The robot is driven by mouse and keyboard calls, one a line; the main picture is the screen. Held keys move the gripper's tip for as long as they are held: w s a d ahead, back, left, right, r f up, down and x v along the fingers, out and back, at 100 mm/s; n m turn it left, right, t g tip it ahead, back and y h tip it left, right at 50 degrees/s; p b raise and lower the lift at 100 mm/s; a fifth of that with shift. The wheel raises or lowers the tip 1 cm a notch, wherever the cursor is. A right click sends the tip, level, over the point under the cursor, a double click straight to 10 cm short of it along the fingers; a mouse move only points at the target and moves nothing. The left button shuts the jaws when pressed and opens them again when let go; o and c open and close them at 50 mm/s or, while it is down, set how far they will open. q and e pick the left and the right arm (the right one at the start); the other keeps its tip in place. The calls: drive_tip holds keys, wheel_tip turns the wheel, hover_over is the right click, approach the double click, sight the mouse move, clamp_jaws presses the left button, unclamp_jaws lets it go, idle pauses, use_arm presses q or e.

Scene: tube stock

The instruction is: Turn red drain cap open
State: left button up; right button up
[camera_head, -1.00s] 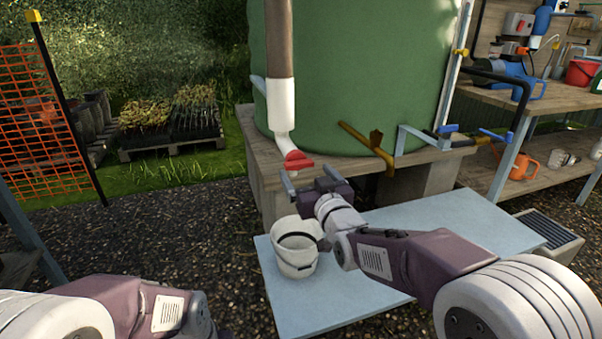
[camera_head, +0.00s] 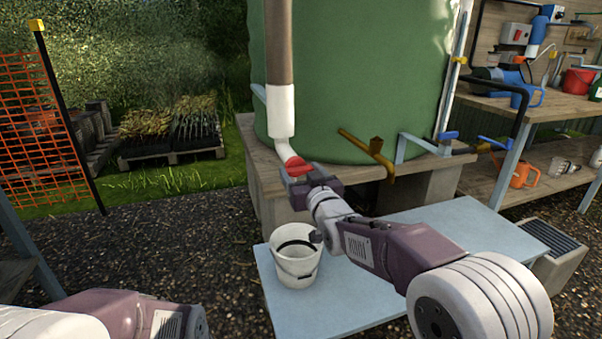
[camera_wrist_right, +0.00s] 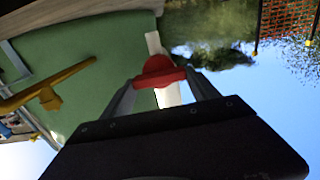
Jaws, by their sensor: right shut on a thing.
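The red drain cap (camera_head: 295,163) sits at the lower end of the white pipe elbow (camera_head: 275,148), in front of the green tank. My right gripper (camera_head: 299,176) is at the cap and shut on it. In the right wrist view the red cap (camera_wrist_right: 159,73) lies between the two grey fingers, with the white pipe behind it. The fingers partly hide the cap in the head view. My left arm shows at the lower left, but its gripper is out of view.
A white bucket (camera_head: 296,268) stands on the pale blue board (camera_head: 365,312) below my right arm. A brass tap (camera_head: 372,148) juts from the green tank (camera_head: 350,80) to the right of the cap. A wooden ledge (camera_head: 258,158) runs under the tank.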

drive_tip(key=shift+n, duration=0.3)
drive_tip(key=n, duration=0.3)
drive_tip(key=shift+a+n, duration=0.1)
drive_tip(key=shift+n, duration=0.3)
drive_tip(key=n+p, duration=0.1)
drive_tip(key=n, duration=0.2)
drive_tip(key=shift+a+n, duration=0.1)
drive_tip(key=shift+n, duration=0.2)
drive_tip(key=n, duration=0.4)
drive_tip(key=shift+f+n, duration=0.15)
drive_tip(key=shift+n, duration=0.15)
drive_tip(key=shift+s+f+n+p, duration=0.15)
drive_tip(key=shift+n+p, duration=0.25)
drive_tip(key=shift+n, duration=1.4)
drive_tip(key=o, duration=1.4)
drive_tip(key=shift+c, duration=0.2)
